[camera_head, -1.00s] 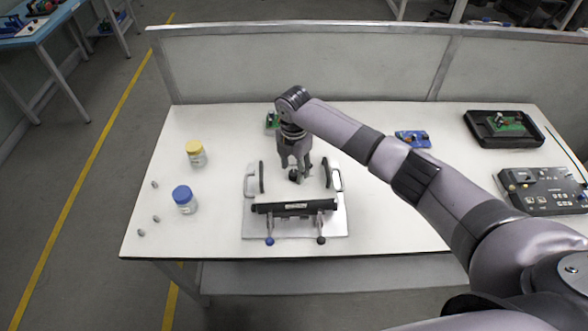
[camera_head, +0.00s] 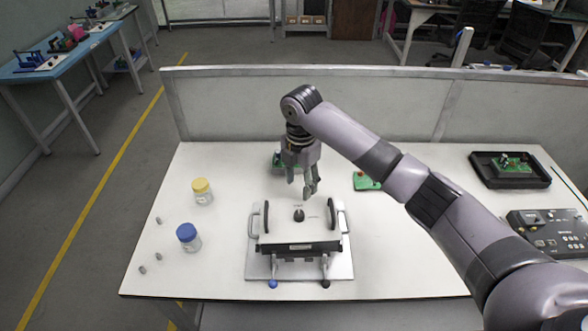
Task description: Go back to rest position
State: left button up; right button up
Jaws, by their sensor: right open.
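My right gripper (camera_head: 308,192) is open and empty, pointing down above the back part of the metal fixture (camera_head: 340,262) on the white table. A small dark piece (camera_head: 299,215) stands in the middle of the fixture, just below and apart from the fingertips. My right arm comes in from the lower right across the table. My left gripper is not in view.
A yellow-lidded jar (camera_head: 203,192) and a blue-lidded jar (camera_head: 189,238) stand left, near several small metal pieces. Green boards (camera_head: 366,181) lie behind the fixture. A black tray (camera_head: 511,171) and a control box (camera_head: 550,232) are at right. A low partition (camera_head: 230,105) borders the table's back.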

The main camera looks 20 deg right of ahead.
jog(key=s+a+f+m+t+y, duration=0.1)
jog(key=s+a+f+m, duration=0.3)
jog(key=s+f, duration=0.3)
jog(key=s+a+f+m+t+y, duration=0.15)
jog(key=s+a+f+m, duration=0.3)
jog(key=s, duration=0.55)
jog(key=s+d+r+m+t+h, duration=0.1)
jog(key=s+d+r+m+h, duration=0.1)
jog(key=s+d+m, duration=1.15)
jog(key=s+a+f+g+b, duration=0.1)
jog(key=s+f, duration=0.1)
jog(key=f, duration=1.3)
jog(key=s+a+f+b, duration=0.1)
jog(key=s+f, duration=0.1)
jog(key=f, duration=1.3)
jog(key=s+d+f+g+b, duration=0.1)
jog(key=s+d+f, duration=0.2)
jog(key=s+f, duration=1.3)
jog(key=shift+s+d+f+b, duration=0.2)
jog(key=shift+s+b, duration=0.05)
jog(key=shift+b, duration=0.05)
